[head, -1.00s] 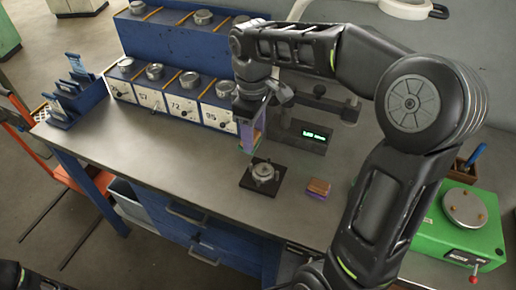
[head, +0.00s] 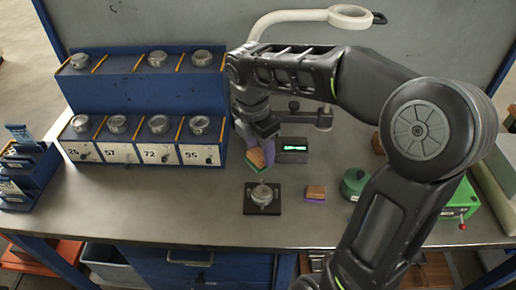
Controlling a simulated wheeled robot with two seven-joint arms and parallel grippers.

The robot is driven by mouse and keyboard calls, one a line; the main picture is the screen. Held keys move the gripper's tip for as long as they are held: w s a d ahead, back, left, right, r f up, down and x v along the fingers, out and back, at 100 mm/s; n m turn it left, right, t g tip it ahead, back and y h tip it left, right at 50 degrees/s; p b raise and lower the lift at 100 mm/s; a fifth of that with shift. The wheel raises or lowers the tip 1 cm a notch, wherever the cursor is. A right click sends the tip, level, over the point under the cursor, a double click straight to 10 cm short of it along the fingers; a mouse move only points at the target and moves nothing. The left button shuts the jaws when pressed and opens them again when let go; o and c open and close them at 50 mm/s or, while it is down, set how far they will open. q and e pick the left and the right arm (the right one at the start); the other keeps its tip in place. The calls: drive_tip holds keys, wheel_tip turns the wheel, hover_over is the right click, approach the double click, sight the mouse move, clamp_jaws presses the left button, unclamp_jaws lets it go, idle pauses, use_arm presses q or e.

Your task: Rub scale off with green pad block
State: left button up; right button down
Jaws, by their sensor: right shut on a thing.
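My right gripper (head: 264,138) is shut on a block with a green pad (head: 256,160). The block has a tan-orange body and is tilted. It is held just above and behind a round metal piece (head: 262,194) on a black square plate (head: 249,207). A gap shows between the pad and the metal piece in this view. The fingertips are partly hidden by my wrist. A second block, brown with a purple pad (head: 315,194), lies on the bench to the right of the plate. My left gripper is not in view.
A blue rack (head: 145,88) with metal pieces in numbered bays stands at the back left. A small device with a green display (head: 293,146) sits behind the plate. A green round container (head: 354,183) is at right. The bench (head: 150,210) is clear at front left.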

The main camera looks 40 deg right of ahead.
drive_tip(key=shift+n, duration=0.4)
drive_tip(key=shift+f, duration=0.1)
wheel_tip(320, 180, down, 5)
drive_tip(key=b, duration=0.4)
drive_tip(key=shift+b, duration=0.3)
